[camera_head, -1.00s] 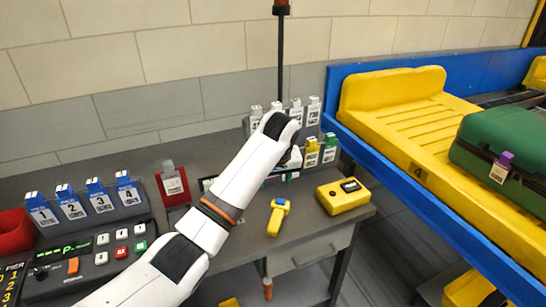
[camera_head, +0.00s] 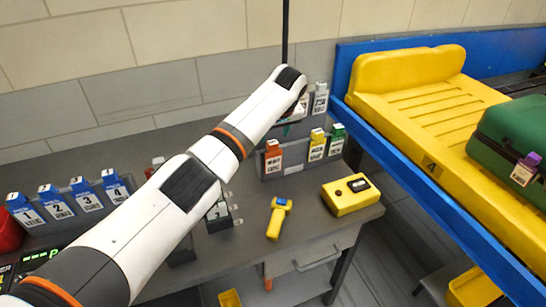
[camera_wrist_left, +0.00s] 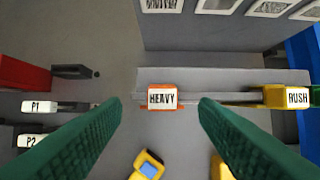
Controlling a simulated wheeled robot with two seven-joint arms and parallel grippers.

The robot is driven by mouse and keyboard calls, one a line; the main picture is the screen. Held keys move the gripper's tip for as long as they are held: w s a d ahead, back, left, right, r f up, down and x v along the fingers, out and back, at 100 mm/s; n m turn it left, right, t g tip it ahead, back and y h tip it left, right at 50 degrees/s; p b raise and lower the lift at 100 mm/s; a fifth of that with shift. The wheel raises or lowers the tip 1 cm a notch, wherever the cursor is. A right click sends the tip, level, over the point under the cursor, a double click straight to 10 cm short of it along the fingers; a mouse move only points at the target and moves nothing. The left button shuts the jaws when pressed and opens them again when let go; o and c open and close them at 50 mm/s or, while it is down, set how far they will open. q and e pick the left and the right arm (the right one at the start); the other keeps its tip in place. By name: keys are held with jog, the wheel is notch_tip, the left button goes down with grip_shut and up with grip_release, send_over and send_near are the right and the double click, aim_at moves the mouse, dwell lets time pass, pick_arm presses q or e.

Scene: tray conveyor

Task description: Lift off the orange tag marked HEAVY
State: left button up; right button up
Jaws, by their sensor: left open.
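The orange tag (camera_head: 273,158) hangs upright at the left end of the front row of a grey tag rack. In the left wrist view the orange tag (camera_wrist_left: 162,98) is seen from above and reads HEAVY. My left gripper (camera_wrist_left: 161,102) is open, its two green fingers on either side of the tag with a gap at each side. In the head view the forearm and wrist hide most of the left gripper; only a teal sliver shows above the rack. My right gripper is not in view.
A yellow RUSH tag (camera_wrist_left: 297,97) and a green tag (camera_head: 338,138) share the front row; white tags (camera_head: 320,98) stand behind. A yellow scanner (camera_head: 278,216) and a yellow box (camera_head: 350,194) lie on the bench. A blue-framed conveyor (camera_head: 410,165) is at right.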

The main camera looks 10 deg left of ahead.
aim_at(273, 142)
pick_arm(q)
jog(key=x, duration=0.3)
jog(key=shift+d+f, duration=0.15)
jog(key=shift+d, duration=0.05)
jog(key=shift+w+f, duration=0.1)
jog(key=shift+f, duration=0.15)
jog(key=shift+w+a+f, duration=0.1)
jog(key=shift+f, duration=0.1)
jog(key=shift+r, duration=0.1)
jog(key=shift+c, duration=0.2)
jog(key=c, duration=0.3)
grip_shut()
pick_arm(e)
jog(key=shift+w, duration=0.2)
